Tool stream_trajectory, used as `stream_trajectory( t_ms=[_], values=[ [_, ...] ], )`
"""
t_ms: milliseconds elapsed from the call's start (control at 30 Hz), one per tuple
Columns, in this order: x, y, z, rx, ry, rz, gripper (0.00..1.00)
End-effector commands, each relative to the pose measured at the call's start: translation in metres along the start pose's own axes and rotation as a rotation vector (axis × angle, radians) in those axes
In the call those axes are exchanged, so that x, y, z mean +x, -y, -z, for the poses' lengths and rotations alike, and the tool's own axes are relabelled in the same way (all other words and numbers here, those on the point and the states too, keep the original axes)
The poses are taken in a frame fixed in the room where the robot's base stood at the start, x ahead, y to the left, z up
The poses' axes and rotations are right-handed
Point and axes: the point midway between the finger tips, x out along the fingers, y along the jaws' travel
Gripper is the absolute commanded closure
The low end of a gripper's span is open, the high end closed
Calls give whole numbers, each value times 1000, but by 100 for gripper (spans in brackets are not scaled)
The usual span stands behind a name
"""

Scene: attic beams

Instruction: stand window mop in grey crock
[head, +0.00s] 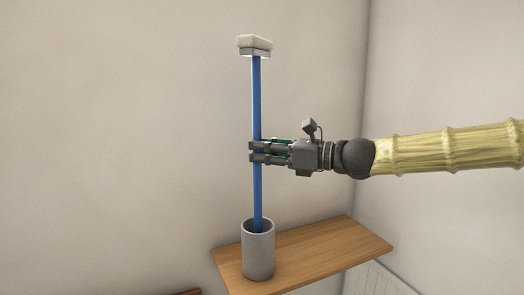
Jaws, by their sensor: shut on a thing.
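The window mop (257,100) has a long blue handle and a pale block head (255,44) at its top. It is upright, with a very slight lean. My gripper (256,152) comes in from the right and is shut on the blue handle near mid-length. The grey crock (258,258) is a cylinder standing upright on a wooden shelf. The handle's lower end reaches into the crock's mouth, behind the front rim. Its tip is hidden by the crock wall, so I cannot tell whether it touches the bottom.
The wooden shelf (325,249) is bare to the right of the crock. Pale walls stand behind and to the right, meeting in a corner. A white panel (378,280) shows at the lower right. A brown edge (187,292) shows at the bottom.

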Motion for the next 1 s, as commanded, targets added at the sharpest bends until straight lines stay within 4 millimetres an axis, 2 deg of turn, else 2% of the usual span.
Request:
stream_trajectory(
  t_ms=[800,833,933,1000],
  values=[
    [0,0,12,0,1,0,100],
    [0,0,12,-1,1,0,76],
    [0,0,12,0,0,0,58],
    [0,0,12,0,0,0,56]
  ],
)
